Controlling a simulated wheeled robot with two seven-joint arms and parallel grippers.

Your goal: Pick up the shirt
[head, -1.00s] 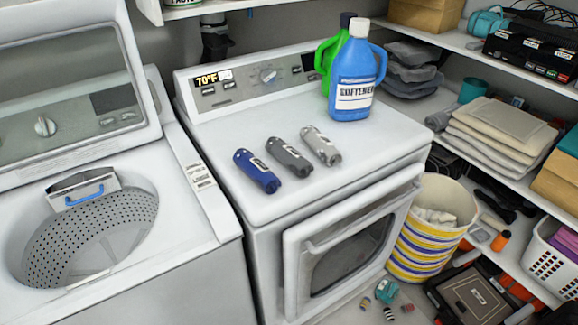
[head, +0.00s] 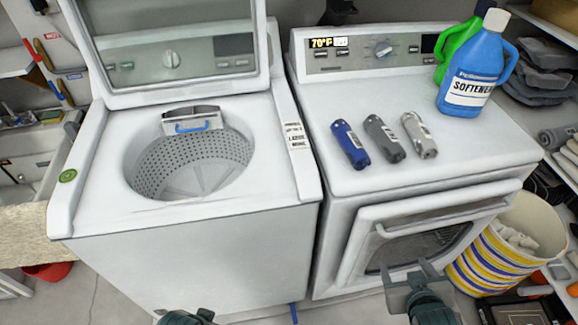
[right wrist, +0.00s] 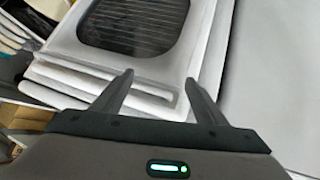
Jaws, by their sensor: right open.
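I cannot make out a shirt for certain. Whitish cloth (head: 512,238) lies inside the striped basket (head: 487,266), right of the dryer in the head view. My right gripper (head: 406,268) is open and empty, in front of the dryer's slightly open door (head: 435,218). In the right wrist view the two fingers of my right gripper (right wrist: 159,76) stand apart, with the dryer door (right wrist: 75,65) beyond them. Only a dark part of my left arm shows at the bottom edge of the head view; its gripper fingers do not show.
The washer (head: 190,235) stands open with an empty drum. On the dryer top (head: 360,95) are a blue softener bottle (head: 475,65), a green bottle (head: 455,45) and three small cylinders (head: 385,138). Shelves line the right. A sink (head: 25,170) is at far left.

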